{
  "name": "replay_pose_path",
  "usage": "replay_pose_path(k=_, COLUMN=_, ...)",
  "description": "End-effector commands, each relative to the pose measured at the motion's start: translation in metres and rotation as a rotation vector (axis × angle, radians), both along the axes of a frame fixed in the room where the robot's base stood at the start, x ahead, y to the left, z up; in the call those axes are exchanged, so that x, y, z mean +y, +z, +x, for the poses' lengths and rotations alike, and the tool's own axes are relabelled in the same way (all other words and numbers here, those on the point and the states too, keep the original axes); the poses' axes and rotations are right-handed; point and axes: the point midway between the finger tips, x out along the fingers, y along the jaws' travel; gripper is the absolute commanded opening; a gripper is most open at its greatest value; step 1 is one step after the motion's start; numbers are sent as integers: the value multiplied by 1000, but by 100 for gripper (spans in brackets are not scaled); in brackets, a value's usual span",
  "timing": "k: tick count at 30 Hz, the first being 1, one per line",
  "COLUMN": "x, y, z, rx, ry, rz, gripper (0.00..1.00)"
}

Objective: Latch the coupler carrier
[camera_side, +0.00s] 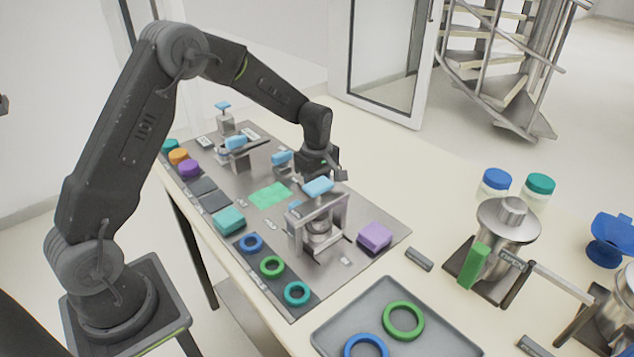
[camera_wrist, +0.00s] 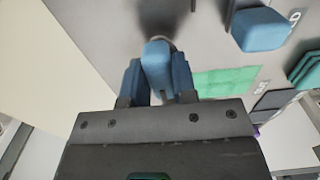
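My gripper (camera_side: 322,172) is low over the far side of the grey fixture plate (camera_side: 375,228). In the wrist view its blue-padded fingers (camera_wrist: 158,82) stand on both sides of a blue handle (camera_wrist: 156,66). The handle fills most of the gap; whether the pads press on it is unclear. In the side view a metal frame (camera_side: 346,212) with a blue-topped handle (camera_side: 318,187) stands just in front of my gripper, around a metal cylinder (camera_side: 319,228). Another blue-topped part (camera_side: 282,158) is left of my gripper. I cannot tell which part is the coupler carrier.
A green patch (camera_side: 270,195) lies left of the frame and a purple block (camera_side: 375,236) to its right. Coloured rings (camera_side: 271,266) and blocks line the plate's near edge. A grey tray (camera_side: 450,333) and metal vessels (camera_side: 507,226) stand right.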

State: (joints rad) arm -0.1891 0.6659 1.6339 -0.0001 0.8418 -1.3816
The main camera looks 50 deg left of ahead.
Motion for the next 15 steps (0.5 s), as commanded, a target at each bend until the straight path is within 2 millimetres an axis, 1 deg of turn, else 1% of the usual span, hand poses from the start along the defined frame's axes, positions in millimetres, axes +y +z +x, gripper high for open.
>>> replay_pose_path(k=1, x=0, y=0, z=0, rx=0, ry=0, rz=0, gripper=18)
replay_pose_path(k=7, x=0, y=0, z=0, rx=0, ry=0, rz=0, gripper=0)
replay_pose_path(k=15, x=0, y=0, z=0, rx=0, ry=2, rz=0, gripper=0)
